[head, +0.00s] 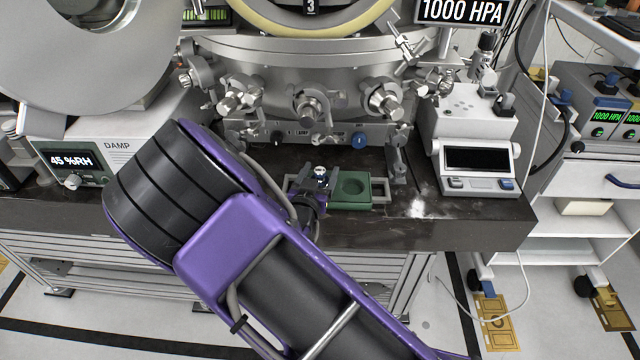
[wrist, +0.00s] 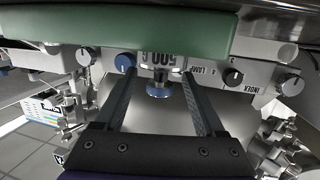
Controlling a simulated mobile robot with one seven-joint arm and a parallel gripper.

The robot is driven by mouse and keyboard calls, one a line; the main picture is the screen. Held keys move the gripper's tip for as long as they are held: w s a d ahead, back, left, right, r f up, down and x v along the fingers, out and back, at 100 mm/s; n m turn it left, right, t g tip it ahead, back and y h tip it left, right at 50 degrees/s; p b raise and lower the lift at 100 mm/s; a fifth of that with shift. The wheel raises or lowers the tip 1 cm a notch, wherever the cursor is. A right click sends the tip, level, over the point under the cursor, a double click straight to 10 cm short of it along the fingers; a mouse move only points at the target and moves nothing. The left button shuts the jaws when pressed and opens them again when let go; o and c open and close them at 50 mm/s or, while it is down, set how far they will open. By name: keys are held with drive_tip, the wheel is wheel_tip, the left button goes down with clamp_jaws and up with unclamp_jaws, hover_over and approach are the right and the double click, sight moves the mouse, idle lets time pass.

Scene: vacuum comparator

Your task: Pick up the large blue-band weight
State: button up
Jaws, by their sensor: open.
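The large blue-band weight (wrist: 158,88) is a shiny metal piece with a blue ring, seen in the wrist view between my two fingers. Inverted lettering that looks like "500 g" shows just above it. In the head view its silver top (head: 320,172) shows at the left part of the green tray (head: 352,203). My gripper (wrist: 157,78) is open, with one dark finger on each side of the weight. I see gaps between the fingers and the weight. In the head view my gripper (head: 308,192) is small and partly hidden by my arm.
An empty round recess (head: 352,186) is in the tray's right part. The vacuum chamber (head: 310,75) with metal fittings stands behind.

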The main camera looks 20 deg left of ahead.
clamp_jaws()
idle(0.3)
drive_tip(key=shift+r, duration=0.1)
idle(1.0)
